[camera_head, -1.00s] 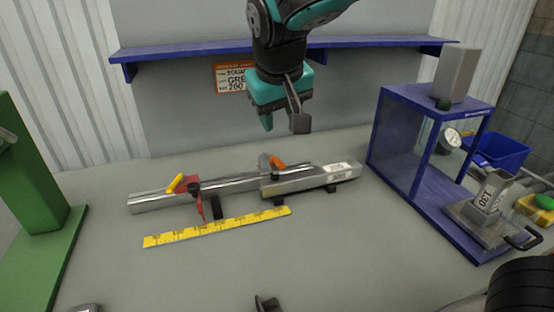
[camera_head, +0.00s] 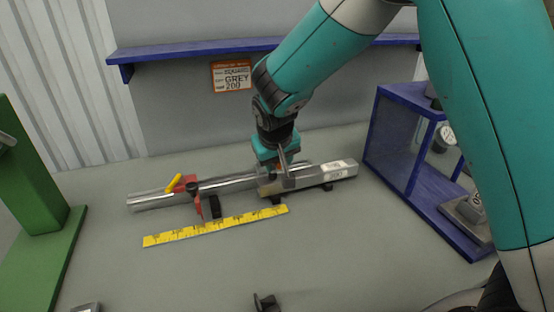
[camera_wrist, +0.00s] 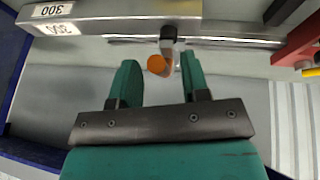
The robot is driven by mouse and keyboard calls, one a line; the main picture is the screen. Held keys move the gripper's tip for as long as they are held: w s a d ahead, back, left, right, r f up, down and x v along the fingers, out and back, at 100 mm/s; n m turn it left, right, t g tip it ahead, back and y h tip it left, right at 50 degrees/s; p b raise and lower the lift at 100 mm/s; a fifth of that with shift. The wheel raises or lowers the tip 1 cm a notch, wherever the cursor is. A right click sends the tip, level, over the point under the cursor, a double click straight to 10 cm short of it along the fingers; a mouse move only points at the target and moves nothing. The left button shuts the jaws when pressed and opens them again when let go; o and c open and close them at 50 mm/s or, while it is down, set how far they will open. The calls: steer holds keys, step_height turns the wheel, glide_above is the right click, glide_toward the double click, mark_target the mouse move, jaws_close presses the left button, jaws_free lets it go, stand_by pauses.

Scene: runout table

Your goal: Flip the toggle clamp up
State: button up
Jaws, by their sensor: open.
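The toggle clamp, a small grey lever with an orange tip (camera_wrist: 157,64), sits at the metal rail. In the wrist view the orange tip lies between the two teal fingers of my gripper (camera_wrist: 160,60), close to their ends and nearer the left one. A dark post (camera_wrist: 168,36) of the clamp stands against the rail beside it. In the head view my gripper (camera_head: 280,165) is low over the rail and hides the clamp. The fingers are apart, with a gap on both sides of the orange tip, so it is not gripped.
A grey bar labelled 300 (camera_head: 330,176) lies along the rail (camera_head: 150,201). A red stop (camera_head: 186,184) with a yellow lever (camera_head: 174,183) is to the left. A yellow ruler (camera_head: 215,227) lies in front. A blue frame (camera_head: 420,195) stands at right.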

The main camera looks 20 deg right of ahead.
steer(key=shift+w+f, duration=0.1)
steer(key=shift+f, duration=0.25)
jaws_close()
steer(key=shift+d+r, duration=0.1)
steer(key=shift+r, duration=0.05)
